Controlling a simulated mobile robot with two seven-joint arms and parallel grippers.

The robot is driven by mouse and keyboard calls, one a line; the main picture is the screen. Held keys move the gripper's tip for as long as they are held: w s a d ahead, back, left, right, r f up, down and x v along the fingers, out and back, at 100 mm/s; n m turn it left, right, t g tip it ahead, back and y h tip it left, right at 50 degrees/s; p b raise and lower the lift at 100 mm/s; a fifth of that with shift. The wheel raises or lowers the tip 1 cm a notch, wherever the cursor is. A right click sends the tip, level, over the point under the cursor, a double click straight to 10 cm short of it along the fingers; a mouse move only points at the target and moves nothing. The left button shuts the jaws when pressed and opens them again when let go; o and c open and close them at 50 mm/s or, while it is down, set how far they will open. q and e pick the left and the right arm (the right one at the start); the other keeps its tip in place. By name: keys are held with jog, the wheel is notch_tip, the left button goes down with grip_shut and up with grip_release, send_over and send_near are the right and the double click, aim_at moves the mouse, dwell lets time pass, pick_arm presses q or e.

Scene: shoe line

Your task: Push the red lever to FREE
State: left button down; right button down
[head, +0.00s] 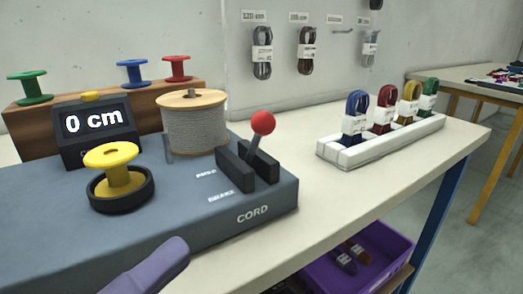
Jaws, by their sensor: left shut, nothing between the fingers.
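The red lever is a dark stick with a red ball knob (263,122), standing between two black blocks (236,170) on the blue-grey cord machine (60,215). Its knob leans to the right in the picture. Two small white labels lie left of the blocks. The nearer one (221,195) seems to read BRAKE; the farther one (206,173) is too blurred to read surely. My left gripper (172,255) shows as a purple-grey shape at the bottom, shut and empty, in front of the machine and apart from the lever. My right gripper is not in view.
A grey cord spool (193,125), a yellow spool (117,170) and a display reading 0 cm (94,121) are on or beside the machine. A white rack (375,143) holds several cord bundles to the right. A purple crate (325,278) sits below the table edge. Space above the machine's front is free.

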aim_at(263, 127)
pick_arm(q)
jog(key=w+a+r+p+x, duration=0.1)
jog(key=a+p+x, duration=0.1)
jog(key=x, duration=1)
jog(key=shift+w, duration=0.55)
jog(key=shift+r+p, duration=0.15)
jog(key=shift+p, duration=0.2)
jog(key=shift+w+a+r+n+y+p, duration=0.25)
jog(key=shift+r+n+p, duration=0.35)
jog(key=shift+p, duration=0.7)
jog(key=w+a+r+n+g+y+p, duration=0.1)
jog(key=w+a+n+g+p, duration=0.2)
jog(key=w+n+p, duration=0.3)
jog(key=shift+w+a+r+n+p, duration=0.4)
jog(key=shift+a+n+p, duration=0.8)
jog(key=shift+p, duration=1.6)
jog(key=shift+d+f+n+y, duration=0.1)
jog(key=shift+d+n+y, duration=0.15)
jog(key=shift+d+n, duration=0.05)
